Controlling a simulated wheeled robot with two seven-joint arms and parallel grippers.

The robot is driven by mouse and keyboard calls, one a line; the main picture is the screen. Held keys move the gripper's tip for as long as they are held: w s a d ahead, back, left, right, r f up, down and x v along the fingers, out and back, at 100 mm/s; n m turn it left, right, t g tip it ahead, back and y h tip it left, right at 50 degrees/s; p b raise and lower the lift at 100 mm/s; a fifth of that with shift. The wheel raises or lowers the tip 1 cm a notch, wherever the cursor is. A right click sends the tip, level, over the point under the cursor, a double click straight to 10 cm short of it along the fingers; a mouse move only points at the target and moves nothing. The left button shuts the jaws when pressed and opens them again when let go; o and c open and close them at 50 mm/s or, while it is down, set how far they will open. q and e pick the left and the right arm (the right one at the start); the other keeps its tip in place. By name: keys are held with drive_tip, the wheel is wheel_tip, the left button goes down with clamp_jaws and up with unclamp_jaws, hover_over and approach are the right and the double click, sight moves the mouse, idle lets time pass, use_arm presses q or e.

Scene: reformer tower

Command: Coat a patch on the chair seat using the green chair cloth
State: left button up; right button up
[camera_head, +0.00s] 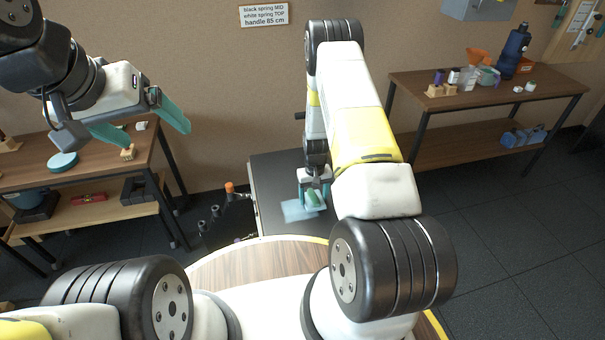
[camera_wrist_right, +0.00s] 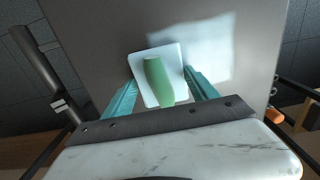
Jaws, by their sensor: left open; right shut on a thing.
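The chair seat (camera_head: 275,178) is a dark flat panel below my right arm; it fills much of the right wrist view (camera_wrist_right: 105,30). My right gripper (camera_head: 313,187) points down at it, its teal fingers shut on the green chair cloth (camera_head: 315,199). In the right wrist view the cloth (camera_wrist_right: 158,78) is a green roll on a white square pad between the fingers. A pale bluish patch (camera_head: 293,212) lies on the seat beside the pad; it also shows in the right wrist view (camera_wrist_right: 208,48). I cannot tell whether the pad touches the seat. My left gripper (camera_head: 158,138) is open and empty, raised at the left.
A wooden table (camera_head: 160,150) with a teal disc (camera_head: 62,161) stands at the left. A bench (camera_head: 420,90) with bottles and small containers stands at the back right. An orange-tipped post (camera_head: 229,187) and dark knobs are left of the seat. A sign (camera_head: 263,15) hangs on the wall.

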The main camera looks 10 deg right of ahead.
drive_tip(key=shift+f, duration=0.3)
idle(0.6)
drive_tip(key=shift+a, duration=0.1)
